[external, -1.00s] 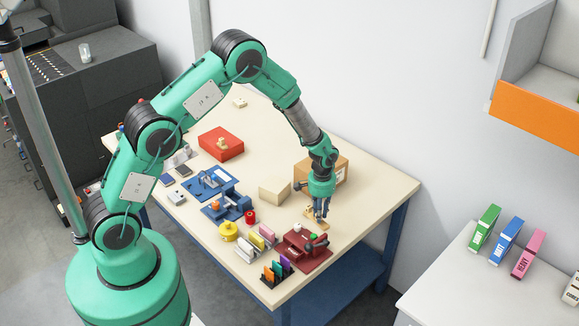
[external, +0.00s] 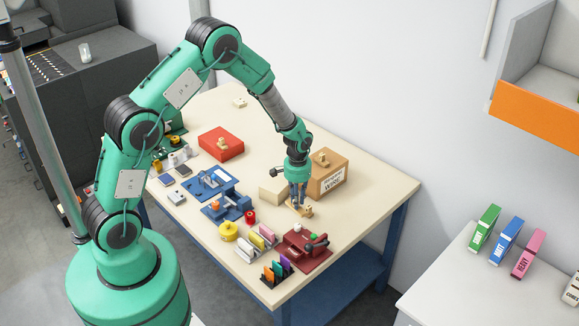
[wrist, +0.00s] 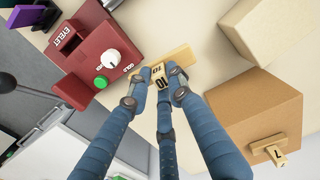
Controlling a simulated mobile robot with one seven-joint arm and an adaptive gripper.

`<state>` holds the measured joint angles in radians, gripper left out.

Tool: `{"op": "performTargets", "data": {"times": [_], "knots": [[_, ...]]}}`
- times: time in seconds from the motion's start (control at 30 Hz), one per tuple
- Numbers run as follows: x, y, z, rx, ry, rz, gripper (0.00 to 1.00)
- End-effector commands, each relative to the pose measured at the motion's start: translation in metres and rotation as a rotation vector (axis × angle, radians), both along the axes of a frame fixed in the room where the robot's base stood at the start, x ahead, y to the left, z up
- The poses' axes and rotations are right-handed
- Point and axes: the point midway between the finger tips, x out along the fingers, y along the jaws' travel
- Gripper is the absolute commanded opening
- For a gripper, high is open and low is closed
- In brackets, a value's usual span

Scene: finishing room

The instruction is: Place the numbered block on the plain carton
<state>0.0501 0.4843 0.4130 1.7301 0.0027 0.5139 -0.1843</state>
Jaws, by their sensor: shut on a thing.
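My gripper (wrist: 160,80) is shut on a small wooden block (wrist: 163,84) marked 10, seen in the wrist view. In the external view my gripper (external: 297,203) points down, low over the table, in front of the cartons. The plain carton (external: 270,193) is a low cream box with no print that I can see, just left of my gripper; it also shows at top right in the wrist view (wrist: 270,30).
A taller brown carton (external: 333,179) with a printed label stands behind my gripper, a wooden block marked 7 (wrist: 278,153) on top. A red device (external: 308,252) stands in front. A red box (external: 221,148) bears another wooden piece.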

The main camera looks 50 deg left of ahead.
Motion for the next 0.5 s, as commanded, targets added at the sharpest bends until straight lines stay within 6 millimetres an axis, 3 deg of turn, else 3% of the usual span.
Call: {"op": "performTargets", "data": {"times": [0.1,0.5], "knots": [[-0.014,0.029,0.010,0.000,-0.001,0.016,0.00],[-0.068,0.108,0.033,0.002,-0.001,0.053,0.00]]}}
